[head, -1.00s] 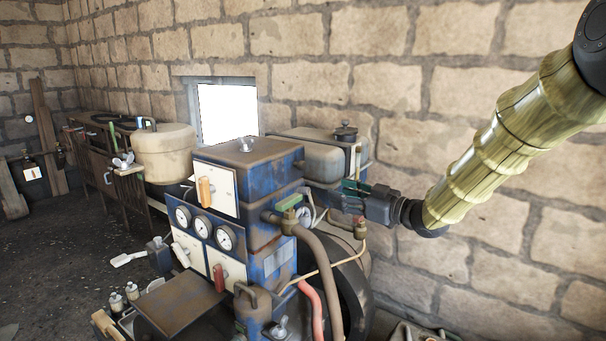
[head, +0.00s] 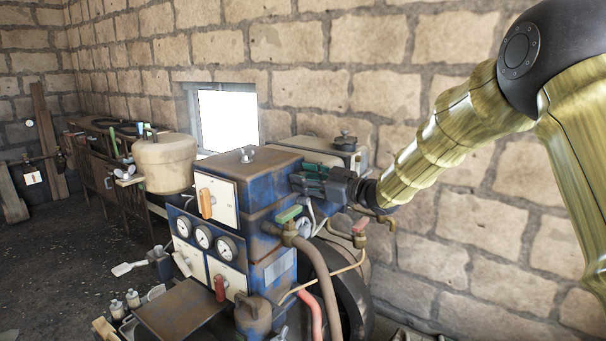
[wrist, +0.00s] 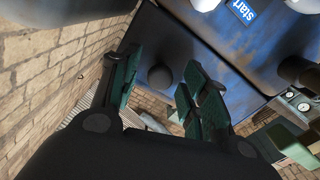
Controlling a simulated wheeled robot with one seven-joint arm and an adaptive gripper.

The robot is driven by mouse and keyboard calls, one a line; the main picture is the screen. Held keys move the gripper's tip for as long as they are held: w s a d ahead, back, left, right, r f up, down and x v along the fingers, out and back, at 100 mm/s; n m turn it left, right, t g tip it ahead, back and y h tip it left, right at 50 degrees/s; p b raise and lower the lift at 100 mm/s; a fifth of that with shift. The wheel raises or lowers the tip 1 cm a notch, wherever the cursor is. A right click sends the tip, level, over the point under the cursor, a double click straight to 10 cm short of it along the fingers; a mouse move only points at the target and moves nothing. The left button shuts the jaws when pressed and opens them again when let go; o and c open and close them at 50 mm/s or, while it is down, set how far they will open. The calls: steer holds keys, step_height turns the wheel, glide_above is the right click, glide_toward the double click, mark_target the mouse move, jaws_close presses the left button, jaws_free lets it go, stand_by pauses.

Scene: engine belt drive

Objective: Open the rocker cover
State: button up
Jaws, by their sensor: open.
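The blue, rust-stained box at the top of the engine, which looks like the rocker cover (head: 250,168), has a brown top with a wing nut (head: 246,155). It looks closed. My gripper (head: 297,178) is at the right side of this box in the head view, pointing left, jaws open. In the wrist view, the green-padded fingers of my gripper (wrist: 160,85) stand either side of a dark round knob (wrist: 160,77) on the blue face (wrist: 205,55). The fingers appear apart from the knob, and nothing is held.
Below my gripper are a green-handled valve (head: 288,214) and a red-handled valve (head: 361,226) with hoses. A grey tank (head: 318,151) stands behind, near the stone wall (head: 440,250). Gauges (head: 204,237) line the engine's front. A beige pot (head: 164,160) stands left.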

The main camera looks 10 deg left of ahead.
steer(key=shift+w+a, duration=0.2)
steer(key=shift+a, duration=0.25)
jaws_close()
steer(key=shift+d+r+p, duration=0.15)
steer(key=shift+p, duration=0.15)
